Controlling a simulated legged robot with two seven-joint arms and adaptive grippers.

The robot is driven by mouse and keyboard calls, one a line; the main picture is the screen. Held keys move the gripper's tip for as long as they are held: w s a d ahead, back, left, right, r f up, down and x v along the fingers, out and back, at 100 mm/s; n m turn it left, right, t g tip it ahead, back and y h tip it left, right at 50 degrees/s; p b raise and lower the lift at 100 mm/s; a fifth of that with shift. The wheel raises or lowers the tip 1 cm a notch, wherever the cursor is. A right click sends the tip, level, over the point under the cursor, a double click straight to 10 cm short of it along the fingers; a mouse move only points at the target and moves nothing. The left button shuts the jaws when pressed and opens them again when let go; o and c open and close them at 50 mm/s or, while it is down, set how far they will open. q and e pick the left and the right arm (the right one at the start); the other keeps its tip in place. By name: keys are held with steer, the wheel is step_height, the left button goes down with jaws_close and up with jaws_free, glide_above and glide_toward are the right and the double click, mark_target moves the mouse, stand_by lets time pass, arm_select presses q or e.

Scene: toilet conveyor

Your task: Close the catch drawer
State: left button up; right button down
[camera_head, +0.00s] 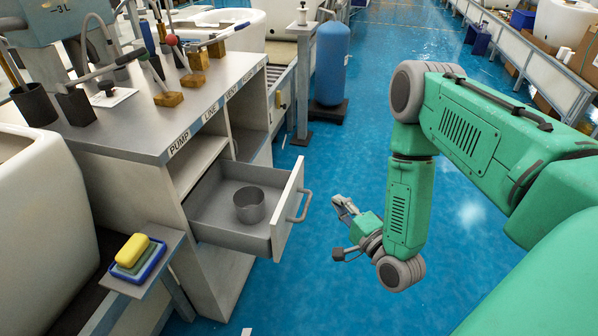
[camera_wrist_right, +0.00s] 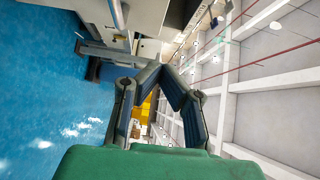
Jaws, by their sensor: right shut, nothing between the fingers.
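The catch drawer (camera_head: 232,205) is pulled out of the grey cabinet, with its white front and grey bar handle (camera_head: 302,206) facing right. A round grey metal cup (camera_head: 249,205) sits inside it. My right gripper (camera_head: 346,228) is over the blue floor to the right of the drawer front, apart from the handle. In the right wrist view, the right gripper's fingers (camera_wrist_right: 162,72) are bent together at the tips and empty. A grey bar, likely the handle, shows at the top of that view (camera_wrist_right: 117,14). My left gripper is not in view.
The cabinet top (camera_head: 125,130) carries wooden blocks, levers and dark cups. A small side shelf (camera_head: 150,262) at the lower left holds a yellow sponge-like block (camera_head: 132,250). A blue tank (camera_head: 332,62) stands behind.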

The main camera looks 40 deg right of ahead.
steer(key=b, duration=0.1)
glide_toward(297, 174)
steer(key=w+d, duration=0.4)
steer(key=w, duration=0.1)
steer(key=w+a, duration=0.1)
steer(key=w+b, duration=0.1)
steer(key=shift+a+f, duration=0.15)
steer(key=shift+a, duration=0.15)
steer(key=shift+w+a, duration=0.4)
steer(key=shift+w+a, duration=0.25)
steer(key=shift+w, duration=0.15)
steer(key=w+a+b, duration=0.8)
steer(key=w+a, duration=0.6)
steer(key=w, duration=0.2)
steer(key=shift+w+a+b, duration=0.15)
steer(key=shift+w+b, duration=0.15)
steer(key=shift+w, duration=0.05)
steer(key=shift+s, duration=0.1)
